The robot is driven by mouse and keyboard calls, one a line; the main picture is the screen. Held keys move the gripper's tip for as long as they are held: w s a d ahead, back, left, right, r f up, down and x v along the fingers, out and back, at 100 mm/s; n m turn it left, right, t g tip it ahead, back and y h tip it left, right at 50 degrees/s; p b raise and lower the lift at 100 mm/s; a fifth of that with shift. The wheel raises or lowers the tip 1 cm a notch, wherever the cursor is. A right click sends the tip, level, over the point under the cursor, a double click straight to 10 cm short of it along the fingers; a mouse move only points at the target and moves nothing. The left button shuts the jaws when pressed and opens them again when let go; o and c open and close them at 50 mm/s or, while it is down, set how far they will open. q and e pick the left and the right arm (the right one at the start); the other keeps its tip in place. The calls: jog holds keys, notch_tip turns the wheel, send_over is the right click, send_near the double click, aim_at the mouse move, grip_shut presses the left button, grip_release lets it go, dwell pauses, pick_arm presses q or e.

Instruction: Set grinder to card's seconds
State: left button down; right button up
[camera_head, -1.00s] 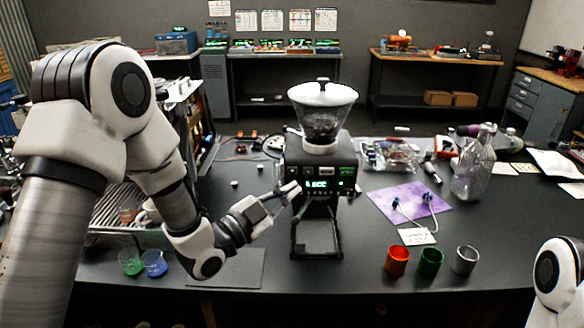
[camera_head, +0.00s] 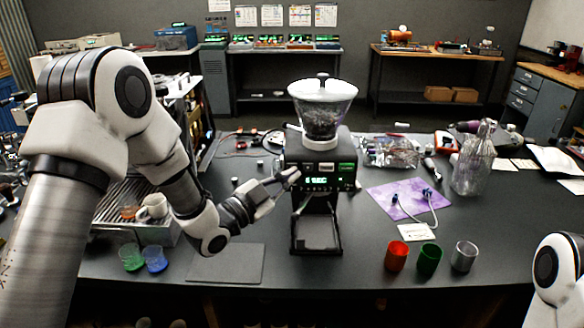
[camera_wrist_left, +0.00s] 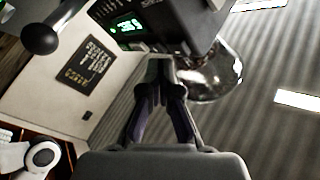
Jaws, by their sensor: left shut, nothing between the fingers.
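The black grinder (camera_head: 319,165) stands upright at the middle of the table, with a clear hopper of dark beans (camera_head: 322,118) on top. Its lit green display (camera_head: 316,181) seems to read 6 SEC; it also shows in the left wrist view (camera_wrist_left: 127,25). A row of small buttons lies under the display. My left gripper (camera_head: 293,174) is shut and empty, its tips close to the left side of the grinder's front panel. In the left wrist view, the gripper (camera_wrist_left: 160,66) is just below the panel; contact cannot be told. A small card (camera_head: 417,232) lies at right, its writing too small to read.
A purple mat (camera_head: 385,203) with a cabled tool lies right of the grinder. Red (camera_head: 396,256), green (camera_head: 429,260) and grey (camera_head: 464,257) cups stand at the front right. A glass bottle (camera_head: 474,165) stands behind them. A dark flat mat (camera_head: 226,266) lies front left.

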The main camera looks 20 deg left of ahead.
pick_arm(q)
jog(key=shift+w, duration=0.1)
dwell(0.7)
jog(key=shift+w+a, duration=0.1)
jog(key=shift+w, duration=0.2)
jog(key=shift+w+a+b, duration=0.1)
jog(key=shift+w+b, duration=0.25)
dwell(0.6)
jog(key=shift+s, duration=0.1)
jog(key=shift+s+f+b, duration=0.1)
jog(key=shift+s+b, duration=0.2)
jog(key=shift+s, duration=0.1)
jog(key=shift+s+d, duration=0.25)
